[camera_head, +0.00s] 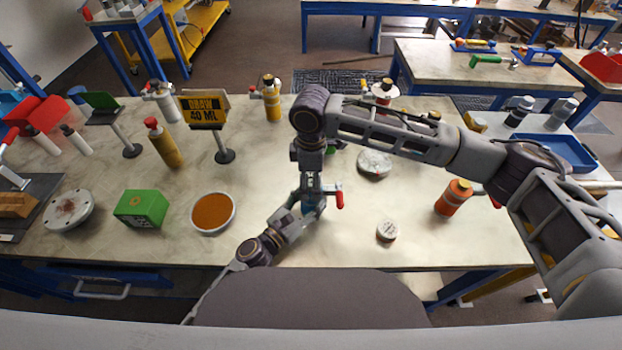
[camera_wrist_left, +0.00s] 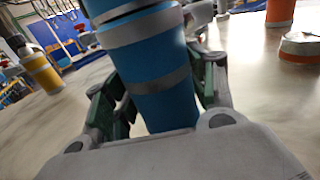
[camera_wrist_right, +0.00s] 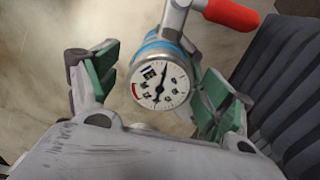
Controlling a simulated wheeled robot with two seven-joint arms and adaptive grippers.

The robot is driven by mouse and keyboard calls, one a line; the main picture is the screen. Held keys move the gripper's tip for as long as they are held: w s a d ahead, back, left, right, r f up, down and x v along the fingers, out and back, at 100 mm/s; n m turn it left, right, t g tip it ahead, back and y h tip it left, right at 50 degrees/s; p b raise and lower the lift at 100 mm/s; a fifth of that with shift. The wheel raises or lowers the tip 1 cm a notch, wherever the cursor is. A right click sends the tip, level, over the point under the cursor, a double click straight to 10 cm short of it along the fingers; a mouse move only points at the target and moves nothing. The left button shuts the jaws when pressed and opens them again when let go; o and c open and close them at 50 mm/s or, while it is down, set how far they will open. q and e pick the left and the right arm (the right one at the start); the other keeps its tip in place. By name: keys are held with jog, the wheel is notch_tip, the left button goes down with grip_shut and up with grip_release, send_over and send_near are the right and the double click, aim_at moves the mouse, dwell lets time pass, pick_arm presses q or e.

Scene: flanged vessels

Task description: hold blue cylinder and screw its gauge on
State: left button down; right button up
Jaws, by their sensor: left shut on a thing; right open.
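The blue cylinder (camera_wrist_left: 158,65), with grey bands, stands between the green-padded fingers of my left gripper (camera_wrist_left: 158,90), which is shut on it. In the head view only a little blue (camera_head: 305,208) shows under my grippers. The gauge (camera_wrist_right: 160,85), a round white dial with a black needle and a red mark, sits at the cylinder's top end. A red-handled lever (camera_wrist_right: 232,14) sticks out beside it. My right gripper (camera_wrist_right: 155,88) is open, pointing down, with a finger on either side of the gauge and apparent gaps. The gauge's thread is hidden.
A white round piece (camera_head: 387,231) and an orange cylinder (camera_head: 454,197) stand to the right. A bowl of orange-brown contents (camera_head: 213,212), a green box (camera_head: 142,208) and a "DRAW 40 ML" sign (camera_head: 204,110) are to the left. A round flange (camera_head: 374,163) lies beneath my right arm.

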jog(key=shift+r, duration=0.15)
notch_tip(320, 180, up, 12)
dwell(0.9)
pick_arm(q)
jog(key=shift+c, duration=2.1)
grip_release()
pick_arm(e)
jog(key=shift+f, duration=0.2)
pick_arm(q)
jog(key=shift+s+a, duration=0.1)
jog(key=shift+v, duration=5.85)
